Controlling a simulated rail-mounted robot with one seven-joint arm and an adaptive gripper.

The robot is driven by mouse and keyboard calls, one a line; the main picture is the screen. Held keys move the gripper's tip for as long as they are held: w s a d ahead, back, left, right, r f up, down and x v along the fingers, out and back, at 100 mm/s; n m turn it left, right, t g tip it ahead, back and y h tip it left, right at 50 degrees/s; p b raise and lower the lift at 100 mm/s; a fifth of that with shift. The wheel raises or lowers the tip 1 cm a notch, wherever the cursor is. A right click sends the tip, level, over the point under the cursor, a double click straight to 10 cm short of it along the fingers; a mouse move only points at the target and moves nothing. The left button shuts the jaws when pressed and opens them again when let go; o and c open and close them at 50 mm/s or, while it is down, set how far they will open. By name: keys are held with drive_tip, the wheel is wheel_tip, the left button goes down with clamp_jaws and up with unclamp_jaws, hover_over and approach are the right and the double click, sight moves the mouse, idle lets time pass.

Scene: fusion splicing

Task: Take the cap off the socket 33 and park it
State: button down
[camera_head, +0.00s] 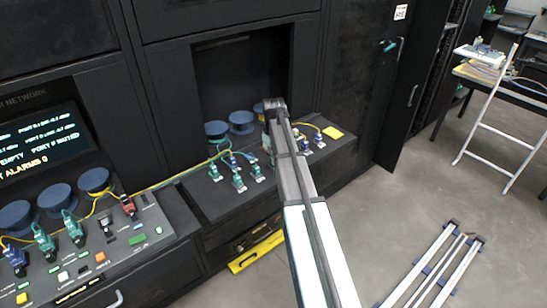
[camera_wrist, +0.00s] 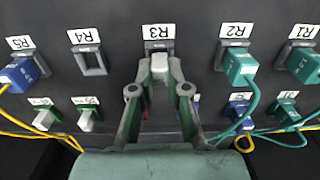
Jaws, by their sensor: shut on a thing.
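A pale grey-white cap (camera_wrist: 159,67) sits at the socket under the label that reads R3 (camera_wrist: 158,32), in the wrist view. My gripper (camera_wrist: 160,75) has its two fingertips on either side of the cap and is shut on it. The cap is still at the socket's dark frame (camera_wrist: 158,46); I cannot tell whether it is seated or slightly out. No label reading 33 is legible. In the head view my arm hides the cap and most of the gripper.
Left of the cap is an empty socket R4 (camera_wrist: 91,60). A blue plug (camera_wrist: 22,73) and a teal plug (camera_wrist: 238,68) flank this area. Smaller green-white connectors (camera_wrist: 88,119) sit in the lower row. Yellow and teal cables run close by. Blue round spools (camera_head: 240,121) stand behind the panel.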

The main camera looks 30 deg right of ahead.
drive_tip(key=shift+f, duration=0.55)
drive_tip(key=c, duration=1.1)
unclamp_jaws()
drive_tip(key=shift+r, duration=0.15)
wheel_tip(320, 180, up, 12)
drive_tip(key=shift+f, duration=0.1)
